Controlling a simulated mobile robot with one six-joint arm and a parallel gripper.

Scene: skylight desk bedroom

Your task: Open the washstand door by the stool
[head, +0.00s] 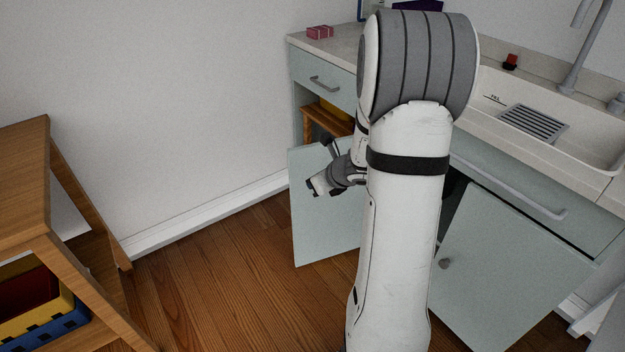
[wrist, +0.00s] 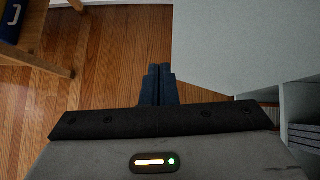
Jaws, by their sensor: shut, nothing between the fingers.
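The washstand (head: 297,75) is pale blue-grey with a light top and a sink. Its left door (head: 310,235) is swung well out from the front, with the compartment behind it uncovered. The door's pale panel (wrist: 240,45) fills the upper right of the wrist view. My gripper (head: 314,188) is shut and empty, in front of the door panel in the head view. In the wrist view its fingertips (wrist: 157,72) are beside the panel's edge; contact cannot be told. My arm hides the washstand's middle.
Wooden furniture (head: 40,180) with coloured bins stands at left; I cannot tell if it is the stool. A drawer (head: 335,82) sits above the left compartment, which holds a wooden item (head: 325,118). Wooden floor (head: 225,275) between furniture and door is clear.

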